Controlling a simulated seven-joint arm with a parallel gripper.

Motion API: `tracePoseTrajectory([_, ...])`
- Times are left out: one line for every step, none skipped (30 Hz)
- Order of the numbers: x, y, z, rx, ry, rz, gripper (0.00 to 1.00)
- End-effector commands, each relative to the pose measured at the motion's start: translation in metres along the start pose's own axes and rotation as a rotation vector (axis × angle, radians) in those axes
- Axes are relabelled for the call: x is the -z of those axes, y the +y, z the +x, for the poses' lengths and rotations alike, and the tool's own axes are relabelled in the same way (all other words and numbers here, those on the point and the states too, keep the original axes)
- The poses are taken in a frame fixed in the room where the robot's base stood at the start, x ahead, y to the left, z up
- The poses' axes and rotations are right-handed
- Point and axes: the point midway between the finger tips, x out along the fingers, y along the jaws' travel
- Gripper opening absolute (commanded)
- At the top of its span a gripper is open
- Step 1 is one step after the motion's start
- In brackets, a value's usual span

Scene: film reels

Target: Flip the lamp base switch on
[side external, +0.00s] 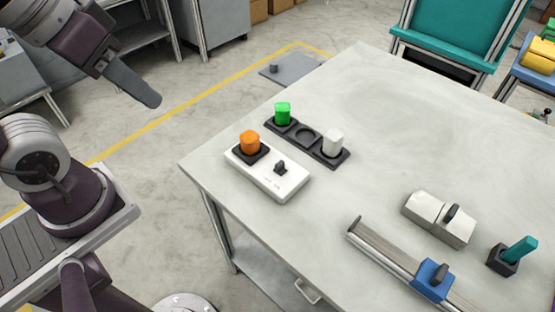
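The lamp base (291,186) is a white box near the left corner of the table. An orange bulb (249,141) stands upright in its dark square socket. A small black switch (280,167) stands up from the other part of its top; I cannot tell its on or off position from here. My gripper (150,98) is at the upper left, in the air beyond the table's left edge and well apart from the lamp base. Its dark fingers appear side-on, so their opening is not visible. Nothing is seen in it.
A black holder (336,160) behind the lamp base carries a green bulb (283,113) and a white bulb (333,141), with an empty middle hollow. A rail with a blue slider (432,281), a grey-white box (424,207) and a teal lever (520,250) occupy the right side.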

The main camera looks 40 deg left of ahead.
Motion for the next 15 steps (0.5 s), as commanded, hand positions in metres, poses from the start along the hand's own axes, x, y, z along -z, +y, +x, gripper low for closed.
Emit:
tracePoseTrajectory([0.009, 0.005, 0.007, -0.026, -0.05, -0.077, 0.09])
tracePoseTrajectory([0.017, 0.009, 0.012, -0.046, -0.083, -0.139, 0.03])
tracePoseTrajectory([0.028, 0.015, 0.021, -0.069, -0.134, -0.236, 0.0])
tracePoseTrajectory([0.036, 0.019, 0.029, -0.084, -0.174, -0.316, 0.0])
tracePoseTrajectory([0.045, 0.023, 0.038, -0.095, -0.213, -0.398, 0.0])
tracePoseTrajectory([0.057, 0.026, 0.051, -0.104, -0.262, -0.509, 0.0])
tracePoseTrajectory([0.066, 0.029, 0.062, -0.107, -0.299, -0.591, 0.0])
tracePoseTrajectory([0.073, 0.03, 0.074, -0.105, -0.336, -0.674, 0.0])
tracePoseTrajectory([0.083, 0.031, 0.092, -0.097, -0.381, -0.787, 0.0])
tracePoseTrajectory([0.09, 0.032, 0.106, -0.087, -0.413, -0.869, 0.0])
tracePoseTrajectory([0.095, 0.031, 0.12, -0.074, -0.444, -0.949, 0.0])
tracePoseTrajectory([0.102, 0.03, 0.14, -0.053, -0.48, -1.052, 0.0])
tracePoseTrajectory([0.105, 0.028, 0.154, -0.035, -0.503, -1.124, 0.0])
tracePoseTrajectory([0.108, 0.026, 0.168, -0.017, -0.522, -1.191, 0.0])
tracePoseTrajectory([0.111, 0.024, 0.185, 0.009, -0.546, -1.271, 0.0])
